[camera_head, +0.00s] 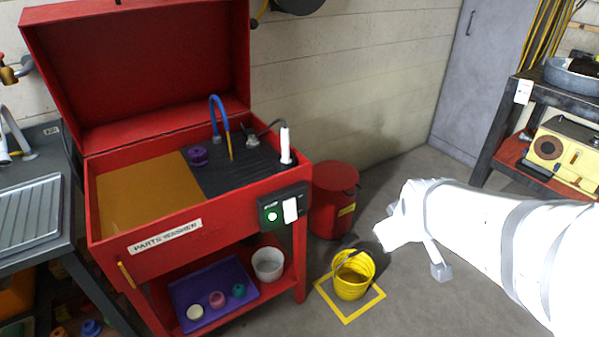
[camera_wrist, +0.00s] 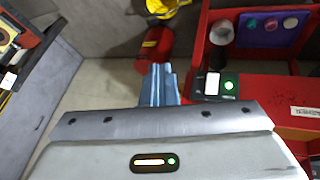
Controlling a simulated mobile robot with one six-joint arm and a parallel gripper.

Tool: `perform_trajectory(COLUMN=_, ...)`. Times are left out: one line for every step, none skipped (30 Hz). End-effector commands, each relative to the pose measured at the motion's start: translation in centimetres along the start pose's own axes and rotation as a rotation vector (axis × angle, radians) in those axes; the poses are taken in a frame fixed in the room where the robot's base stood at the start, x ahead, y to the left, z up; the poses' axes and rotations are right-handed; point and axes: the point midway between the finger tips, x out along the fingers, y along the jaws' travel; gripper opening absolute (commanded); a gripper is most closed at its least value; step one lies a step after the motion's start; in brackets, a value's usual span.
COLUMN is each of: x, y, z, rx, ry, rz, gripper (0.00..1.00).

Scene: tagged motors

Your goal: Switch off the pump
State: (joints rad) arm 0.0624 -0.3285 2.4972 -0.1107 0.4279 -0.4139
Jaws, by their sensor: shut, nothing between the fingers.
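The red parts washer (camera_head: 165,240) stands at the left with its lid raised. A dark switch box (camera_head: 285,215) is fixed to the right of its front panel. The box has a green part with a bright round button (camera_head: 272,216) and a white tag or flap (camera_head: 290,210). In the wrist view the box (camera_wrist: 215,94) is right of my gripper (camera_wrist: 158,70), with a green light (camera_wrist: 229,85) and the white piece beside it. My gripper's fingers are together and empty, apart from the box. In the head view my white-wrapped arm comes in from the right.
A red can (camera_head: 333,205) stands beside the washer. A yellow bucket (camera_head: 351,285) stands in a yellow floor square. The washer holds a blue hose (camera_head: 219,115) and a purple part (camera_head: 197,156). A workbench (camera_head: 495,140) is at the right. Floor before the cabinet is clear.

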Motion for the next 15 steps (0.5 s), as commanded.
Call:
perform_trajectory(x=4.7, y=-0.6, z=0.2, rx=-0.103, ry=0.055, rz=0.027, gripper=0.00)
perform_trajectory(x=6.2, y=-0.6, z=-0.3, rx=-0.171, ry=0.095, rz=0.047, gripper=0.00)
perform_trajectory(x=8.2, y=-0.6, z=-1.1, rx=-0.261, ry=0.149, rz=0.076, gripper=0.00)
perform_trajectory(x=9.6, y=-0.7, z=-1.6, rx=-0.330, ry=0.189, rz=0.098, gripper=0.00)
perform_trajectory(x=11.0, y=-0.8, z=-2.1, rx=-0.384, ry=0.224, rz=0.124, gripper=0.00)
perform_trajectory(x=12.9, y=-1.1, z=-2.5, rx=-0.469, ry=0.254, rz=0.156, gripper=0.00)
perform_trajectory(x=14.1, y=-2.1, z=-3.4, rx=-0.551, ry=0.332, rz=0.150, gripper=0.00)
perform_trajectory(x=15.4, y=-2.9, z=-4.0, rx=-0.628, ry=0.386, rz=0.155, gripper=0.00)
perform_trajectory(x=17.0, y=-3.7, z=-4.6, rx=-0.719, ry=0.448, rz=0.182, gripper=0.00)
perform_trajectory(x=18.1, y=-4.3, z=-5.0, rx=-0.781, ry=0.493, rz=0.204, gripper=0.00)
perform_trajectory(x=19.1, y=-5.0, z=-5.4, rx=-0.843, ry=0.539, rz=0.226, gripper=0.00)
perform_trajectory(x=20.4, y=-5.9, z=-5.8, rx=-0.919, ry=0.600, rz=0.255, gripper=0.00)
perform_trajectory(x=21.3, y=-6.7, z=-6.0, rx=-0.971, ry=0.645, rz=0.275, gripper=0.00)
perform_trajectory(x=22.0, y=-7.4, z=-6.3, rx=-1.022, ry=0.689, rz=0.295, gripper=0.00)
perform_trajectory(x=22.9, y=-8.4, z=-6.5, rx=-1.081, ry=0.745, rz=0.320, gripper=0.00)
